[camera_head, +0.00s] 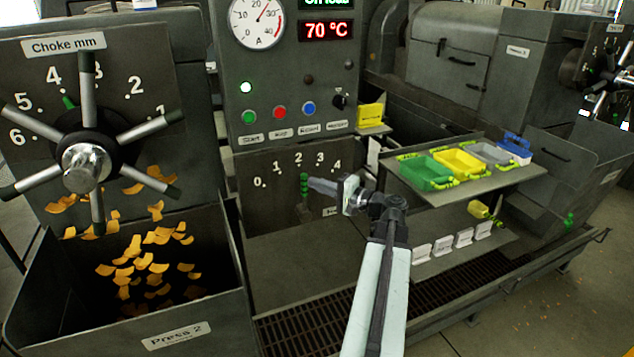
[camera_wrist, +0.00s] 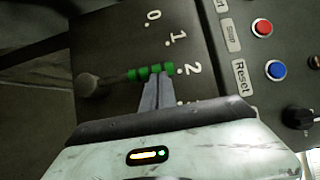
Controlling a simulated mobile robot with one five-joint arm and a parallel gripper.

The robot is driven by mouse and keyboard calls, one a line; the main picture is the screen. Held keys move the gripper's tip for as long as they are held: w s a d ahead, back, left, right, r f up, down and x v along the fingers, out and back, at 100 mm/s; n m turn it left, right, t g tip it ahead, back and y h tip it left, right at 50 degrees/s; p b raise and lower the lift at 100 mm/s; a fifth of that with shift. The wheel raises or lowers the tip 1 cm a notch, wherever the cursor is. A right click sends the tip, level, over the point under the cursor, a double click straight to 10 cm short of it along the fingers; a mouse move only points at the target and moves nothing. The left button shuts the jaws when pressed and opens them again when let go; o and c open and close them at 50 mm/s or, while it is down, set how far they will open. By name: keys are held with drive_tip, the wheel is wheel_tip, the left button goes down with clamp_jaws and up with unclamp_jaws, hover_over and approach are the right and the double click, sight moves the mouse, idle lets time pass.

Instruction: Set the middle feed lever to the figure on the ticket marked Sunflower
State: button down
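The feed lever (camera_head: 304,186) has a green ribbed grip and stands below a scale (camera_head: 298,165) numbered 0 to 4. It points up near the 2. In the wrist view the green grip (camera_wrist: 150,73) also lines up about with the 2, and its shaft runs left to a grey knob. My gripper (camera_head: 312,185) reaches in from the right. Its two fingers (camera_wrist: 157,82) lie together, tips right beside the grip; I cannot tell whether they touch it. No ticket reading Sunflower is legible.
A choke wheel (camera_head: 85,168) with several spokes stands at left above a bin (camera_head: 180,335) marked Press 2. Buttons (camera_head: 279,112) sit above the scale. A shelf (camera_head: 455,195) holds coloured trays; small white cards (camera_head: 443,246) stand below it. Another press (camera_head: 480,60) stands at right.

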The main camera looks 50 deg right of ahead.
drive_tip(key=s+d, duration=0.4)
drive_tip(key=s, duration=0.8)
drive_tip(key=shift+s+d, duration=0.2)
drive_tip(key=shift+d, duration=0.15)
drive_tip(key=shift+f, duration=0.1)
